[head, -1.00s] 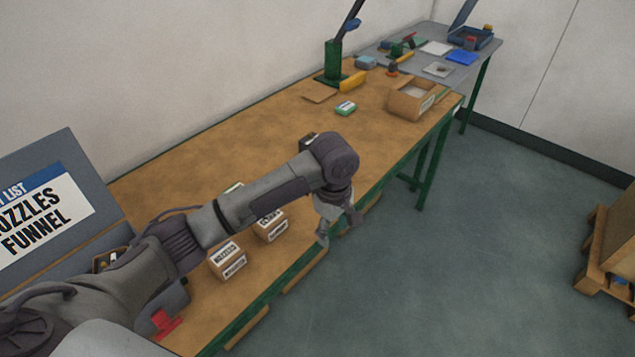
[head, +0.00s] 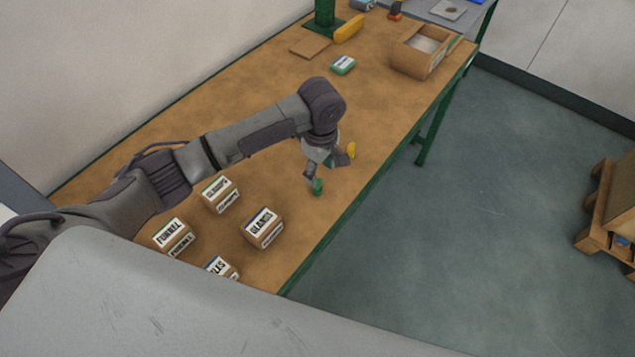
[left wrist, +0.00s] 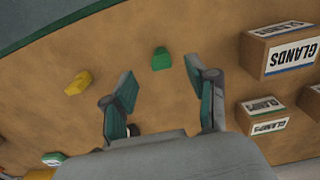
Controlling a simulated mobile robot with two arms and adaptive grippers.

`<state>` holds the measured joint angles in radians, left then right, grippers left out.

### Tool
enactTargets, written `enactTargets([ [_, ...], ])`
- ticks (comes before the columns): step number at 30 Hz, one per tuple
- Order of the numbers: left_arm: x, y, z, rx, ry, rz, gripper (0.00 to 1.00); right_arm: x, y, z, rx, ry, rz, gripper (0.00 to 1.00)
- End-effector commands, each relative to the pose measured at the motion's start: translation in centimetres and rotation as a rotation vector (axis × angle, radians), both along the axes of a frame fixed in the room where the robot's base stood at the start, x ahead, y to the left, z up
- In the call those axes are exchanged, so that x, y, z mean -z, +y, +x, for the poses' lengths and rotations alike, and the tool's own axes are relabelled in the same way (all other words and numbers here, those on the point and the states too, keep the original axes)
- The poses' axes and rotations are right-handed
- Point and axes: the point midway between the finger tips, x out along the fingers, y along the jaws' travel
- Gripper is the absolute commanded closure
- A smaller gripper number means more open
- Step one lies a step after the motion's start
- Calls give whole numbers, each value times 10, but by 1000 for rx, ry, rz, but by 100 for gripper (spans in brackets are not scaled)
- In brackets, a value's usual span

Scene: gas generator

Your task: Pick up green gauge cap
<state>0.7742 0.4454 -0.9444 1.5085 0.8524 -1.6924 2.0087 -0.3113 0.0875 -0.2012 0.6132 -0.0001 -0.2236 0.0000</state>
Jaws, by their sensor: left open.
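The small green gauge cap (left wrist: 161,59) lies on the bench top in the left wrist view, ahead of the fingertips and sideways between them. In the head view the green cap (head: 319,187) shows right beside one fingertip, partly covered by it. My left gripper (head: 328,171) is open and empty, pointing down above the bench near its front edge. Its two green-padded fingers (left wrist: 162,97) are spread wide in the wrist view. A gap to the cap seems to remain; its height is hard to tell. My right gripper is not in view.
A yellow cap (head: 351,150) lies just beyond the gripper. Several labelled boxes, one reading GLANDS (head: 263,229), stand on the near bench. A green-and-white box (head: 343,64) and an open carton (head: 420,52) stand farther back. Bare bench lies between.

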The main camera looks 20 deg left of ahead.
Motion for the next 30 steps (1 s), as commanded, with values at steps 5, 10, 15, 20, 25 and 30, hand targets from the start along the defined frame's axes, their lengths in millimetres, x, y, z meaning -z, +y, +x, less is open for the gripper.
enactTargets([
  [5,20,0,1,-1,0,0,42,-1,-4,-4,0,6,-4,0],
  [10,32,2,0,-1,2,2,42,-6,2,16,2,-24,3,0],
  [15,59,6,-2,-1,2,2,42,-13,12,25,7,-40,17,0],
  [20,74,5,-1,0,0,1,42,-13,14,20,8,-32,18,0],
  [25,75,5,-1,1,-2,-1,42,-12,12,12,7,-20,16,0],
  [30,75,5,-1,0,-2,-1,58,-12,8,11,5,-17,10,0],
])
